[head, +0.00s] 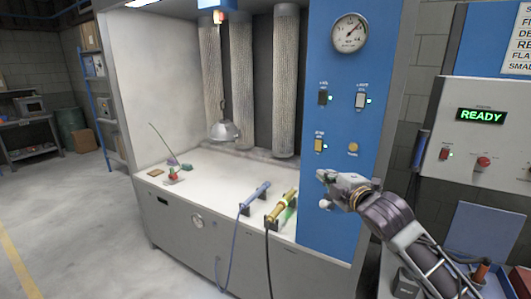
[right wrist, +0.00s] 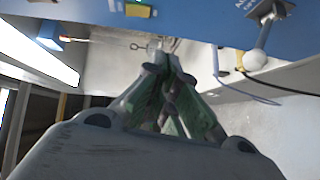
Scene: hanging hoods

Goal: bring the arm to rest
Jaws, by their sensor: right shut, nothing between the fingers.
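My right arm (head: 395,220) reaches in from the lower right in the head view. Its gripper (head: 328,178) is in front of the lower part of the blue panel (head: 335,225). In the right wrist view the gripper's fingertips (right wrist: 168,48) meet, with nothing between them. A lever with a pale ball knob (right wrist: 258,58) shows on the blue panel in that view, apart from the fingers. My left arm and gripper are not in view.
The panel carries a round gauge (head: 349,33) and several switches. A blue-handled tool (head: 255,197) and a yellow one (head: 281,207) rest at the hood bench's front. A lamp (head: 224,130) hangs inside. A grey READY box (head: 483,145) stands right. Open floor lies left.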

